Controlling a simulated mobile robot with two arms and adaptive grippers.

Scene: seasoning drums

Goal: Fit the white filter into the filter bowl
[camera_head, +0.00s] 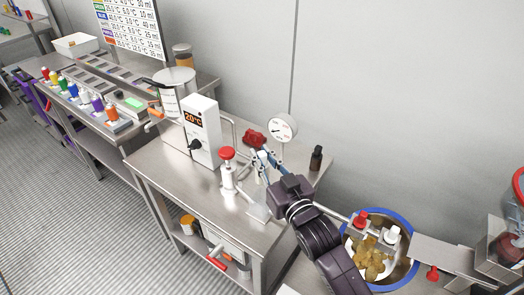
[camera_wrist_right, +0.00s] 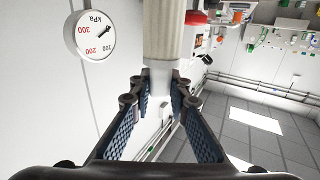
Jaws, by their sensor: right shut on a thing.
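My right gripper (camera_head: 262,157) is over the steel table, near the pressure gauge and the red valve handle. In the right wrist view its two padded fingers (camera_wrist_right: 160,95) are closed around the narrow white end of a cream-white cylinder, which I take to be the white filter (camera_wrist_right: 163,32). The filter's wide body extends beyond the fingertips and its far end is cut off by the frame. In the head view the gripper and arm mostly hide it. I cannot make out the filter bowl clearly. My left gripper is not in view.
A red-knobbed white fixture (camera_head: 227,170) stands just left of my gripper, and a white temperature box (camera_head: 201,132) further left. The gauge (camera_head: 283,127) and a dark bottle (camera_head: 316,158) are behind. A blue-rimmed drum (camera_head: 405,218) is at right. The table's front left is clear.

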